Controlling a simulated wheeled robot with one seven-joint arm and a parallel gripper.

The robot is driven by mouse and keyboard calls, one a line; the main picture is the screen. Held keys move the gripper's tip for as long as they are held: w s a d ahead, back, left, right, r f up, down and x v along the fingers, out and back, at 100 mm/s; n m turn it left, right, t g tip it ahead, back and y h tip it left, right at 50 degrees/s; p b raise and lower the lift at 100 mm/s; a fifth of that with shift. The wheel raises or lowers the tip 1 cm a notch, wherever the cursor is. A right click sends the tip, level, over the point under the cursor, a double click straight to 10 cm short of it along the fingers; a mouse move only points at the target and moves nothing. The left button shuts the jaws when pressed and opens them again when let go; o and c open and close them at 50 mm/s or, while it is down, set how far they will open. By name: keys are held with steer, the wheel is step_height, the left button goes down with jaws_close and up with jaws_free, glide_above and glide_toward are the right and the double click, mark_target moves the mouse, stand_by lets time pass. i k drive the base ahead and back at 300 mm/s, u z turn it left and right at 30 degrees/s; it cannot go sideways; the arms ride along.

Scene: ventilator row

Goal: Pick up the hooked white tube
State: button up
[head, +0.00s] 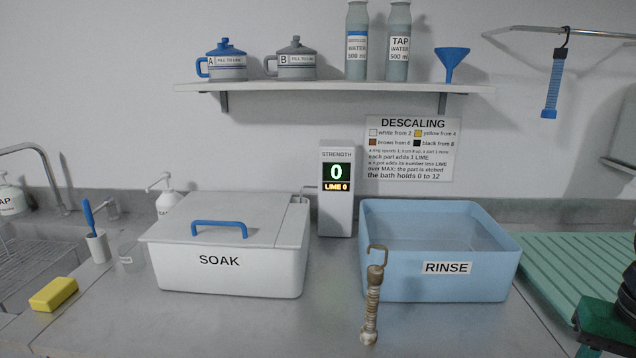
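The hooked tube (372,305) is ribbed, whitish with brown staining, darkest near its top. A thin brownish hook rises from its upper end. It shows in the head view in front of the pale blue RINSE basin, its lower end near the counter's front; I cannot tell whether it stands or lies. Nothing holds it. My gripper (590,347) seems to be the dark and green part cut off at the lower right, well to the right of the tube. Its fingertips are not clearly seen, so its opening is unclear.
The lidded white SOAK box (228,277) stands left of the tube, the RINSE basin (400,278) behind it. A blue hooked tube (551,90) hangs from a rail. A yellow sponge (54,294) lies left. The counter's front strip is clear.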

mark_target(368, 333)
steer(key=u, duration=0.75)
steer(key=k, duration=0.85)
steer(key=u, duration=0.8)
